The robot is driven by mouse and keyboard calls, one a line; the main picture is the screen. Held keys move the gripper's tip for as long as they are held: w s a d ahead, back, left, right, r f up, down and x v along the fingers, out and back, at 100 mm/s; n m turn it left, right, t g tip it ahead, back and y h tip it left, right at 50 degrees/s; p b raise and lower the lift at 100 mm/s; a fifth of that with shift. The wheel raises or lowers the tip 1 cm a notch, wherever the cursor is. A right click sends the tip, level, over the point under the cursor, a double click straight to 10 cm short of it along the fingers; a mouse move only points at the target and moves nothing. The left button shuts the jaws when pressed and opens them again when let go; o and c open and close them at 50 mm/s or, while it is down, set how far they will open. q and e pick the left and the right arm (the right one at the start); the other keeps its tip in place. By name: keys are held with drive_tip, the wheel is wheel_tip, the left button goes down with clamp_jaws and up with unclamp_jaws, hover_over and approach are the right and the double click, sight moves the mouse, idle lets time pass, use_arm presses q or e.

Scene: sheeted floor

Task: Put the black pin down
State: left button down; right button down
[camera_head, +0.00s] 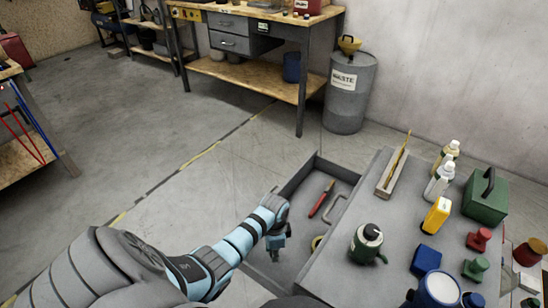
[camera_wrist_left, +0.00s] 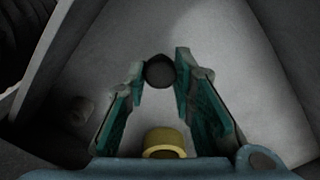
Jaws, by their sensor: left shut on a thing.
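My left gripper (camera_head: 276,248) reaches down at the left side of the open grey drawer (camera_head: 318,166). In the left wrist view, its teal-padded fingers (camera_wrist_left: 160,82) are shut on the black pin (camera_wrist_left: 159,71), whose dark rounded end shows between the fingertips. The pin is above the pale drawer floor; whether it touches the floor I cannot tell. In the head view I cannot make out the pin at the gripper. My right gripper is in neither view.
The drawer holds a red-handled tool (camera_head: 321,198), a grey bent handle (camera_head: 334,209) and a yellow ring (camera_wrist_left: 164,142). The grey top (camera_head: 340,262) beside it carries a dark green can (camera_head: 366,243), bottles, a green box (camera_head: 486,198) and several coloured pieces. Open floor lies left.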

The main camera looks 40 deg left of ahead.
use_arm(q)
drive_tip(key=shift+f, duration=0.15)
drive_tip(key=c, duration=1.4)
unclamp_jaws()
drive_tip(key=shift+o, duration=0.2)
wheel_tip(320, 180, up, 12)
drive_tip(key=p, duration=0.6)
drive_tip(key=shift+r, duration=0.2)
